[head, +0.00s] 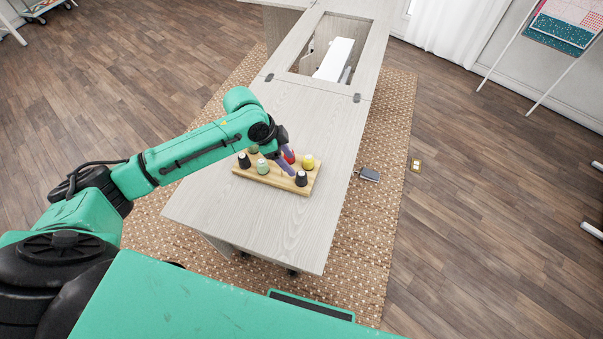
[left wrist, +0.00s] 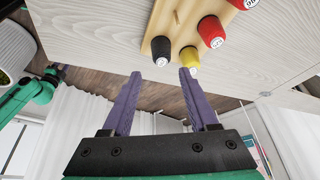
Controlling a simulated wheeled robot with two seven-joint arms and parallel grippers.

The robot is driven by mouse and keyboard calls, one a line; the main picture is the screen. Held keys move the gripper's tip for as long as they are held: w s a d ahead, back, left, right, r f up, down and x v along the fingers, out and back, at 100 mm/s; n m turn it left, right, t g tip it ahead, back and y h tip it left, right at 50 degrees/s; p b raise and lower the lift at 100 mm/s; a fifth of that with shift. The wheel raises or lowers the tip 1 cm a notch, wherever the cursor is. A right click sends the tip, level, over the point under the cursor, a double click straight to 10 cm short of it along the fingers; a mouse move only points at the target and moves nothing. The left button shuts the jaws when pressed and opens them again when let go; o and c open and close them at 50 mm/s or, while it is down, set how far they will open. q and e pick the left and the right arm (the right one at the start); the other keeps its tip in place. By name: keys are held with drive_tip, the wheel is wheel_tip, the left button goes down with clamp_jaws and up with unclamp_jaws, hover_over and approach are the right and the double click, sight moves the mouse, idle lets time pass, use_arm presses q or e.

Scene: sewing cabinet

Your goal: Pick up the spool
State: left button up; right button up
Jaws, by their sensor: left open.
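A wooden rack (head: 276,182) on the cabinet's pale top holds several spools: a black spool (head: 244,160), a green spool (head: 262,167), a red spool (head: 289,156), a yellow spool (head: 308,161) and another black spool (head: 301,179). My left gripper (head: 288,170) is above the rack, its purple fingers hiding part of it. In the left wrist view its fingers (left wrist: 160,73) are apart with nothing between them. The yellow spool (left wrist: 188,58) is close to the right-hand fingertip there; whether they touch is unclear. A black spool (left wrist: 160,47) is just past the gap.
The cabinet top (head: 310,220) is bare in front of the rack. Behind it is a rectangular opening with a white machine (head: 335,58) inside.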

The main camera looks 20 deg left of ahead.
sight(302, 175)
use_arm(q)
drive_tip(key=x, duration=0.3)
drive_tip(key=shift+w+d+f, duration=0.1)
drive_tip(key=shift+d+f, duration=0.05)
drive_tip(key=p+x, duration=0.1)
drive_tip(key=x, duration=0.4)
drive_tip(key=shift+w+f+p, duration=0.1)
drive_tip(key=shift+f+p, duration=0.15)
drive_tip(key=shift+p, duration=0.1)
drive_tip(key=shift+d+f, duration=0.1)
clamp_jaws()
use_arm(e)
drive_tip(key=shift+a+r, duration=0.15)
drive_tip(key=shift+r, duration=0.75)
